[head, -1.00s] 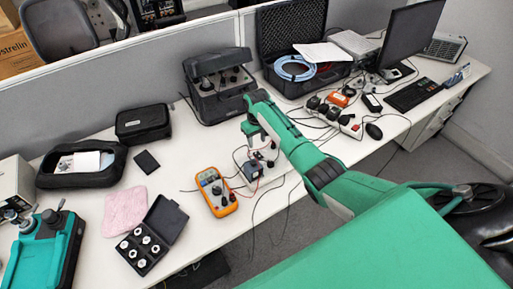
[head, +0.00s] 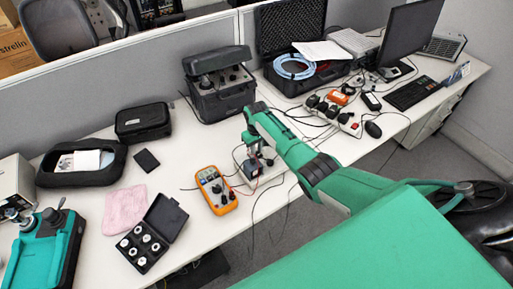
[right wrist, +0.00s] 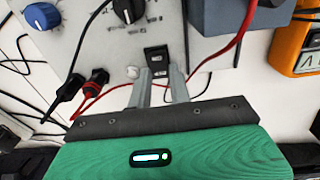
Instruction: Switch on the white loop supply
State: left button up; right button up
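The white loop supply (head: 241,167) is a small white box on the desk, right of the orange multimeter; my right gripper (head: 254,150) partly covers it in the head view. In the right wrist view its white panel (right wrist: 98,45) carries a blue knob, a black knob and red and black plugs. A black rocker switch (right wrist: 156,55) sits on the panel just beyond the tips of my right gripper (right wrist: 157,72). The two grey fingers are a little apart, with nothing between them. I cannot tell contact with the panel or the switch's position.
The orange multimeter (head: 214,190) stands close by; red and black leads run around the supply. A blue-grey box (right wrist: 228,22) adjoins the panel on the right. A power strip (head: 345,122), an open black case (head: 285,35) and a black-cased instrument (head: 219,85) stand farther back.

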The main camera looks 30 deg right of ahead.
grip_shut()
jog(key=p, duration=0.1)
jog(key=t+p, duration=0.1)
jog(key=p, duration=0.1)
jog(key=shift+s+r, duration=0.25)
jog(key=shift+s, duration=0.05)
jog(key=shift+s+f+t+p, duration=0.1)
jog(key=shift+f+t+p, duration=0.1)
jog(key=shift+t+p, duration=0.6)
jog(key=shift+b, duration=0.3)
jog(key=o, duration=0.8)
grip_release()
jog(key=shift+r, duration=0.15)
jog(key=shift+s+r, duration=0.1)
jog(key=shift+r, duration=0.45)
jog(key=b+v, duration=0.1)
jog(key=v, duration=1.1)
jog(key=shift+s+d+r+b, duration=0.15)
jog(key=shift+s+b, duration=0.15)
